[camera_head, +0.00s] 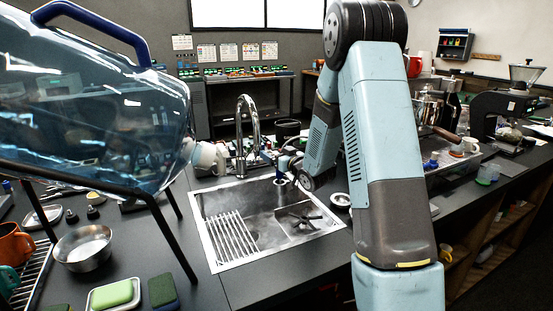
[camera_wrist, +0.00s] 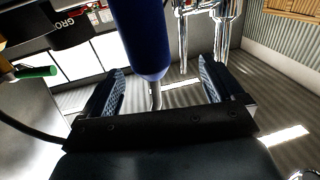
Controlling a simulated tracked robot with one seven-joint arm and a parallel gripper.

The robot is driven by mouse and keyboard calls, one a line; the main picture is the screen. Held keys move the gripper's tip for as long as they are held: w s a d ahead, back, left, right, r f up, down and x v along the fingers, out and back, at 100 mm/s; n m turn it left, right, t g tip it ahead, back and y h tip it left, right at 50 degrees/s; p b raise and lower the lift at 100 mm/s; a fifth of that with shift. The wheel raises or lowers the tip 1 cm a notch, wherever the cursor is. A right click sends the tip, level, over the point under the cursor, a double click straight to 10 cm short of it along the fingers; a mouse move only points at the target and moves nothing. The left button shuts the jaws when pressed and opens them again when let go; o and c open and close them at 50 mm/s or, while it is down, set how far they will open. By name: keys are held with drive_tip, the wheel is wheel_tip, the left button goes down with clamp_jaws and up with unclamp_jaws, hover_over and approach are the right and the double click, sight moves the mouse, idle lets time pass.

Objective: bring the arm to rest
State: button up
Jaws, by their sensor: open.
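My arm (camera_head: 383,130) reaches up and over, then down toward the sink's far side in the head view. My gripper (camera_wrist: 160,88) shows in the wrist view with its two ribbed fingers wide apart. A dark blue rounded cylinder (camera_wrist: 142,38) with a thin metal part below it shows between and beyond the fingers; I cannot tell whether it touches them. In the head view the gripper end (camera_head: 285,168) is small and partly hidden among things behind the sink.
A metal sink (camera_head: 213,235) with a rack lies below the arm, and a curved tap (camera_head: 248,125) stands behind it. A large blue water bottle (camera_head: 90,110) on a black stand fills the left. A steel bowl (camera_head: 83,248) and green sponge (camera_head: 111,293) are at the front left.

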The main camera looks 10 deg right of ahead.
drive_tip(key=shift+r, duration=1.15)
drive_tip(key=s+d+r+m+g+h, duration=0.1)
drive_tip(key=s+d+r+g+h, duration=0.15)
drive_tip(key=s+r, duration=0.45)
drive_tip(key=s+d+r+m+g+h, duration=0.1)
drive_tip(key=s+r+m+g+h, duration=0.25)
drive_tip(key=s, duration=0.65)
drive_tip(key=s+a+r+g, duration=0.1)
drive_tip(key=s+g, duration=0.1)
drive_tip(key=s, duration=1.2)
drive_tip(key=s+a+r+g, duration=0.1)
drive_tip(key=s+a+g, duration=0.1)
drive_tip(key=s, duration=1.2)
drive_tip(key=shift+s+g, duration=0.3)
drive_tip(key=shift+g, duration=0.4)
drive_tip(key=shift+a+n, duration=0.1)
drive_tip(key=shift+n, duration=0.15)
